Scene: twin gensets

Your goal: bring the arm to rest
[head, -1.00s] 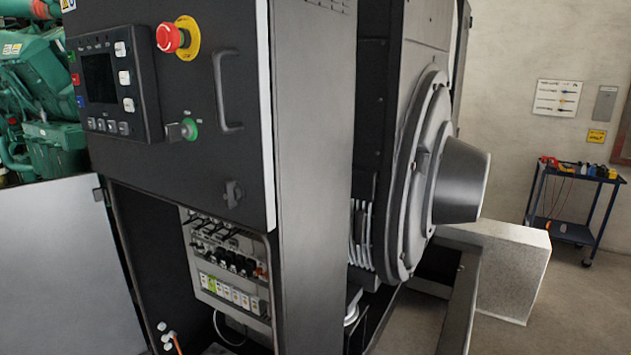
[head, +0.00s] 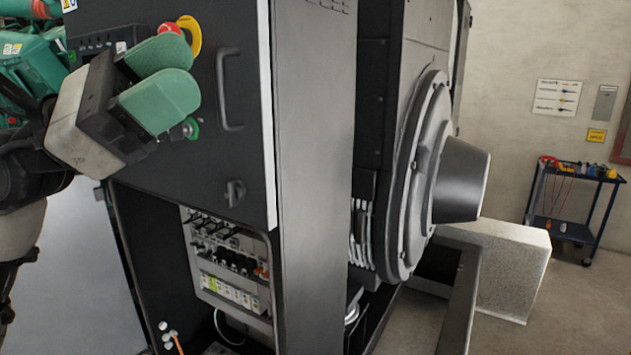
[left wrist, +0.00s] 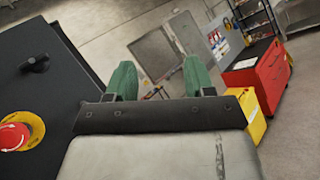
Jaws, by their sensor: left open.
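My left gripper (head: 172,75) has green fingers and is raised in front of the upper control panel (head: 240,170) in the head view. It covers most of the screen and buttons and part of the red emergency stop (head: 170,28). Its two fingers stand apart with nothing seen between them. In the left wrist view the green fingers (left wrist: 155,82) are also apart and empty. The red emergency stop button (left wrist: 14,136) on its yellow disc shows at the left there. My right gripper is in neither view.
The open lower bay (head: 228,262) shows terminals and wiring. The grey generator end (head: 420,170) and a pale block (head: 510,270) stand to the right. A blue tool cart (head: 572,200) is by the wall. A red tool cabinet (left wrist: 258,75) and yellow box (left wrist: 247,95) show in the left wrist view.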

